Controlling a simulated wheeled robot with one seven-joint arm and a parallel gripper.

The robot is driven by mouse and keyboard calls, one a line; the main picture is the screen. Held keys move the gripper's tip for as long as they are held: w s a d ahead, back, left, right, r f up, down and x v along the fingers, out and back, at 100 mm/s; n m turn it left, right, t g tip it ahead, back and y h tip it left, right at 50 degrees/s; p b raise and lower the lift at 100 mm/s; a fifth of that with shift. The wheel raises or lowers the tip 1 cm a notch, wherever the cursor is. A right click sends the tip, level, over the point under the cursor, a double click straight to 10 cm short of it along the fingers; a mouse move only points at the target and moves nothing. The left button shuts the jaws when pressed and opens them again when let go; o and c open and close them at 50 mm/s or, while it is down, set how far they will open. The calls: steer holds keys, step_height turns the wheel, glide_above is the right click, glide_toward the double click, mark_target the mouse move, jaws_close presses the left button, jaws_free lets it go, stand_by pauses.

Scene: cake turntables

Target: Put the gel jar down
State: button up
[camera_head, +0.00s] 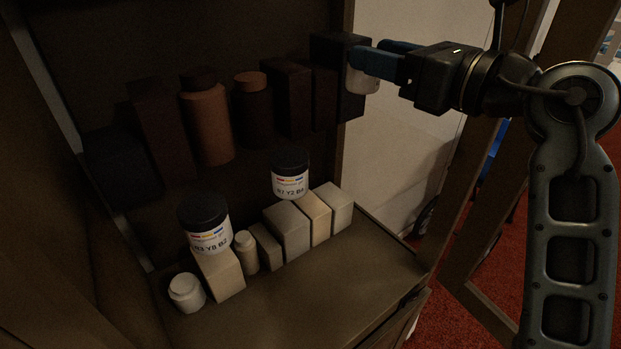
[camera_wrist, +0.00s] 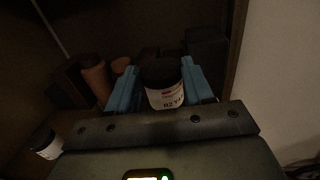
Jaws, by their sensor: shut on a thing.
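My gripper (camera_head: 368,62) is at the upper right in the head view, with its blue fingers shut on a gel jar. The held gel jar (camera_head: 362,82) has a white body; in the head view the fingers cover part of it. In the wrist view the gel jar (camera_wrist: 164,92) sits between the two blue fingers (camera_wrist: 160,85), with its black lid up and a white printed label facing the camera. It is held in the air, beside the dark boxes at the right end of the upper row.
Brown bottles (camera_head: 207,125) and dark boxes fill the upper row. The lower shelf's front strip is bare.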

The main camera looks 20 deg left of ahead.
step_height(320, 180, down, 10)
steer(key=shift+r, duration=0.1)
stand_by(0.4)
steer(key=shift+f, duration=0.2)
steer(key=o, duration=1.2)
steer(key=shift+r, duration=0.1)
steer(key=b+v, duration=0.1)
steer(key=v, duration=1.1)
steer(key=shift+s, duration=0.1)
